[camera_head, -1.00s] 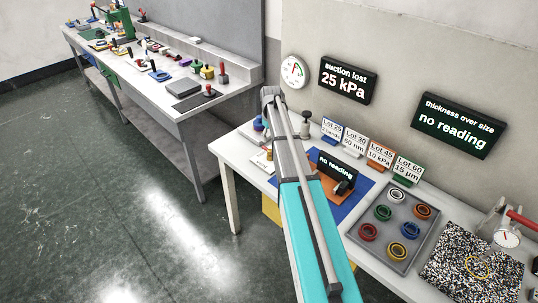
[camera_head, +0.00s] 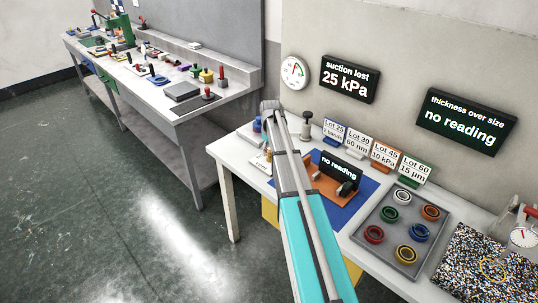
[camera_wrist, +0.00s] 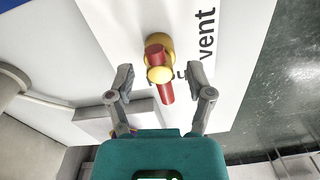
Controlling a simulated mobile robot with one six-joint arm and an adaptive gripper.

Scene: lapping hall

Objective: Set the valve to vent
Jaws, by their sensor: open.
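The valve shows in the wrist view, with a red bar handle (camera_wrist: 166,88) and a yellow body (camera_wrist: 157,43) with a round yellow cap. The handle lies lengthwise in the picture, slightly tilted. The word "vent" (camera_wrist: 207,35) is printed on the white plate to the right of it. My gripper (camera_wrist: 163,77) is open, with one finger on each side of the handle and gaps visible on both sides. I cannot tell the depth between fingertips and handle. In the head view my arm covers the valve area, and the gripper is not clear.
A wall display (camera_head: 349,78) reads "suction lost 25 kPa", beside a round gauge (camera_head: 294,72). Another display (camera_head: 465,122) reads "no reading". A grey tray of coloured rings (camera_head: 377,258), lot cards (camera_head: 383,153) and a black, white-speckled plate (camera_head: 465,280) occupy the table. A cluttered bench (camera_head: 175,107) stands behind.

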